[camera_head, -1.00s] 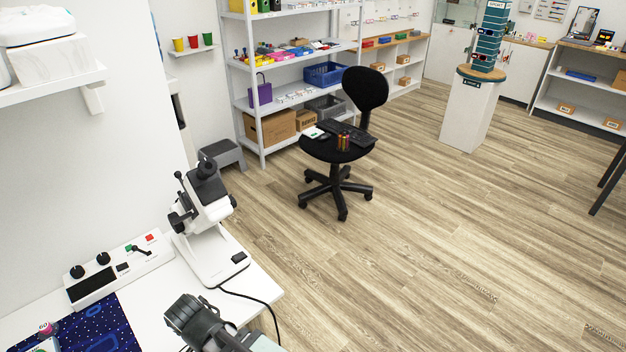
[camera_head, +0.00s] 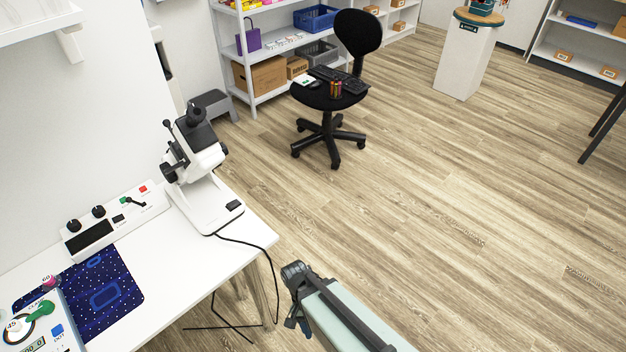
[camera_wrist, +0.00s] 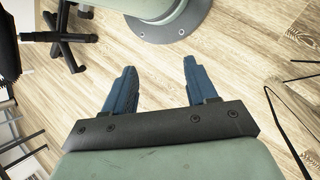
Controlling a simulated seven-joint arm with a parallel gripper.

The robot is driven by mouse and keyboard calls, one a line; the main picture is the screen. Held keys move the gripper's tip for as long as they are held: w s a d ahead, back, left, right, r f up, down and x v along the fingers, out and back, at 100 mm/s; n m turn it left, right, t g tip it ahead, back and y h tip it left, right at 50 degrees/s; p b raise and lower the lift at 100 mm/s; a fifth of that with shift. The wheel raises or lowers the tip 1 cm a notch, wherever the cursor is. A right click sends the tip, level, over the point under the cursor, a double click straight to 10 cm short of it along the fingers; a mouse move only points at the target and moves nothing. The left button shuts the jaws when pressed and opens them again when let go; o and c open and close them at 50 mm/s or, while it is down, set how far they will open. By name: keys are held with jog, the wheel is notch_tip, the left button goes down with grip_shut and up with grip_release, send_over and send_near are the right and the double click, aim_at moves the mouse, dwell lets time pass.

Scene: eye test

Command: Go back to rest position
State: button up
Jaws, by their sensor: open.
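My gripper (camera_wrist: 160,66) shows in the wrist view with two blue fingers set well apart. Nothing is between them but wood floor (camera_wrist: 158,92) farther off. A pale green round part of me on a grey plate lies beyond the fingertips at the top. In the head view my pale green arm, with a dark end, is at the bottom middle, over the floor to the right of the white table (camera_head: 150,285). I cannot make out the fingers clearly there.
A microscope (camera_head: 205,190), a control box (camera_head: 115,222) and a dark blue mat (camera_head: 125,285) are on the table. A black cable (camera_head: 270,265) hangs off its right edge. A black swivel chair (camera_head: 328,100) stands near shelves. The floor at right (camera_head: 450,220) is clear.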

jog(key=s+d+f+n+y, duration=0.1)
jog(key=s+d+f, duration=0.3)
jog(key=d+f, duration=0.2)
jog(key=s+d+f+n+g+y, duration=0.1)
jog(key=s+d+f, duration=0.3)
jog(key=d, duration=0.6)
jog(key=shift+s+f+y, duration=0.2)
jog(key=shift+f+y, duration=0.6)
jog(key=shift+f, duration=0.1)
